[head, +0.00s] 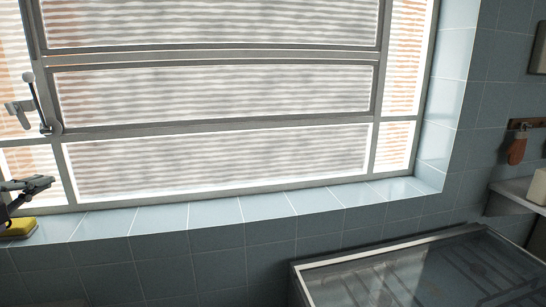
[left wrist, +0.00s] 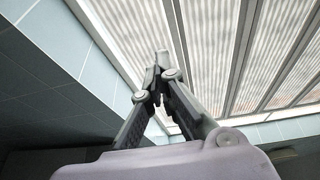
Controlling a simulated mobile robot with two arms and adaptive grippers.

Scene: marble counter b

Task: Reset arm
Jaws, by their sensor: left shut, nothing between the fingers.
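My left gripper (head: 46,181) shows at the left edge of the head view, in front of the window and above the tiled sill. In the left wrist view the gripper (left wrist: 162,60) has its fingers brought together at the tips, with nothing between them. My right gripper is in neither view.
A yellow sponge (head: 18,228) lies on the window sill (head: 215,213) below my left gripper. A window handle (head: 40,104) juts out above it. A glass-topped metal unit (head: 420,280) stands at the lower right, near a small shelf (head: 518,194) on the tiled wall.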

